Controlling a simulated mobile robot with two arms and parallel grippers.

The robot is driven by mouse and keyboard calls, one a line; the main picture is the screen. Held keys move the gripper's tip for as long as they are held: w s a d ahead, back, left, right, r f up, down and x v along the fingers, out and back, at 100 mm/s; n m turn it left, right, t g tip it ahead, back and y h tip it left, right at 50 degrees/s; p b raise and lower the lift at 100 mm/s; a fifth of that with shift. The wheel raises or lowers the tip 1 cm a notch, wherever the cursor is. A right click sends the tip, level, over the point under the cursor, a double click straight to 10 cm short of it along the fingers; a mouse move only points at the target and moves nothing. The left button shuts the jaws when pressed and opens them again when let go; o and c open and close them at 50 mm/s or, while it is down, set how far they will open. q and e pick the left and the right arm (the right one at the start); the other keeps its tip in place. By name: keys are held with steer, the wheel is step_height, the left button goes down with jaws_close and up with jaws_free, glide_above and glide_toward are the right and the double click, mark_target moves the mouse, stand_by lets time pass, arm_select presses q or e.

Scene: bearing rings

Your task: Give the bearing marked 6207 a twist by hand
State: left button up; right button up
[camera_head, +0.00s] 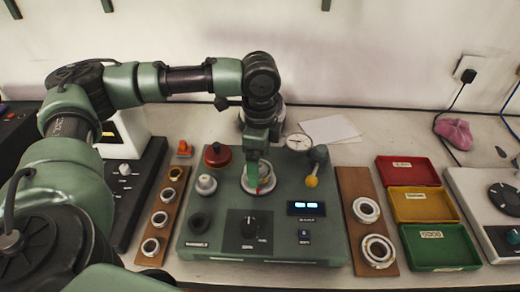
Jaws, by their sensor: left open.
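My left gripper (262,184) points down over the green test box in the middle, with its jaws open. A pale bearing ring (246,184) sits on the box right under it and is partly hidden by the fingers; I cannot tell whether they touch it. Two larger bearing rings (366,210) (378,250) lie on a wooden board (355,183) right of the box. Several smaller rings (159,218) lie on a narrow wooden board (178,210) to the left. I cannot read the number 6207 on any ring. My right gripper is not in view.
The green box (330,245) carries a red-capped part (217,154), a grey knob (206,184), a yellow-tipped lever (312,180), a black dial (249,224) and a lit display (306,209). Red (408,180), yellow (455,205) and green (474,264) trays stand right. A pink cloth (454,133) lies behind.

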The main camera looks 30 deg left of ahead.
arm_select(q)
steer(key=shift+f, duration=0.75)
steer(key=c, duration=1.9)
steer(key=shift+r+n+p, duration=0.1)
steer(key=shift+n+p, duration=0.9)
steer(key=shift+p, duration=0.6)
steer(key=shift+n+p, duration=1.1)
steer(key=shift+p, duration=0.5)
steer(key=shift+w+n+p, duration=0.1)
steer(key=shift+n+p, duration=0.6)
steer(key=shift+p, duration=0.35)
steer(key=shift+n+p, duration=0.4)
steer(key=shift+p, duration=0.15)
